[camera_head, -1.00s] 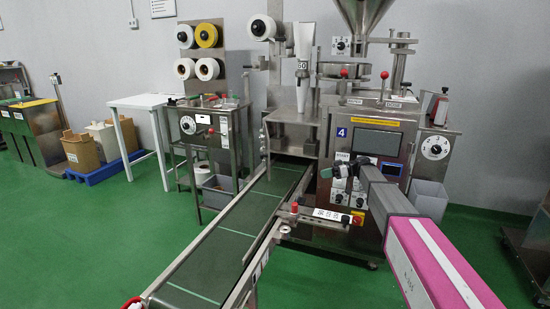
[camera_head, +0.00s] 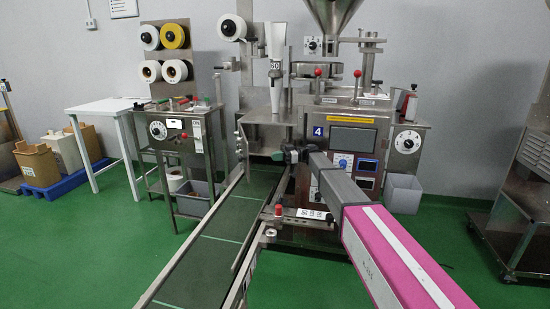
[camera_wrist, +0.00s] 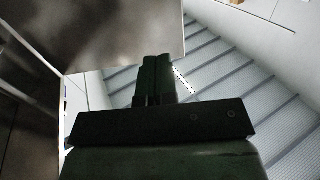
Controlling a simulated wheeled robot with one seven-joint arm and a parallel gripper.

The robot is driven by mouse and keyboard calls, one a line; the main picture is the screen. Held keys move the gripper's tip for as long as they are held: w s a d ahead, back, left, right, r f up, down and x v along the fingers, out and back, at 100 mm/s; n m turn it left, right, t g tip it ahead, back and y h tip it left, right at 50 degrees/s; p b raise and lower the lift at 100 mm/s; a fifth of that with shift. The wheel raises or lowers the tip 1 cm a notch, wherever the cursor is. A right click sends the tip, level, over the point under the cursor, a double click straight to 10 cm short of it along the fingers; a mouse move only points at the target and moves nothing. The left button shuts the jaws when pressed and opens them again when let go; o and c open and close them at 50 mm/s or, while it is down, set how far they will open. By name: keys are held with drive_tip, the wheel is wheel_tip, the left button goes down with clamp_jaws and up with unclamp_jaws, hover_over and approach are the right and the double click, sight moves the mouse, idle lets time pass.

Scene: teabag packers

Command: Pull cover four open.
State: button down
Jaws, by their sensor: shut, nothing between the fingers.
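The packing machine (camera_head: 349,120) carries a blue label with the number 4 (camera_head: 318,131) on its front, left of a dark screen (camera_head: 353,139). A steel panel (camera_head: 268,133) is left of the label, above the conveyor end; I cannot tell whether it is cover four. My gripper (camera_head: 283,153) is shut and empty, just below and left of the label. I cannot tell whether it touches the machine. In the wrist view, my shut fingers (camera_wrist: 155,75) lie close to the lower edge of a metal panel (camera_wrist: 115,35). No handle is clear there.
A green conveyor belt (camera_head: 222,240) runs from the machine toward me. A bracket with a red knob (camera_head: 279,209) stands beside it, below my arm. A steel stand with rolls (camera_head: 174,53) is at left. A grey bin (camera_head: 404,193) is at right.

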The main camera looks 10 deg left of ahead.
drive_tip(key=x, duration=1)
drive_tip(key=shift+a, duration=0.3)
drive_tip(key=shift+s, duration=0.1)
drive_tip(key=s+a+m+t+y, duration=0.2)
drive_tip(key=a+m+t, duration=0.4)
drive_tip(key=a, duration=1.5)
drive_tip(key=shift+s+t, duration=0.65)
drive_tip(key=shift+t, duration=1.25)
drive_tip(key=shift+d, duration=0.1)
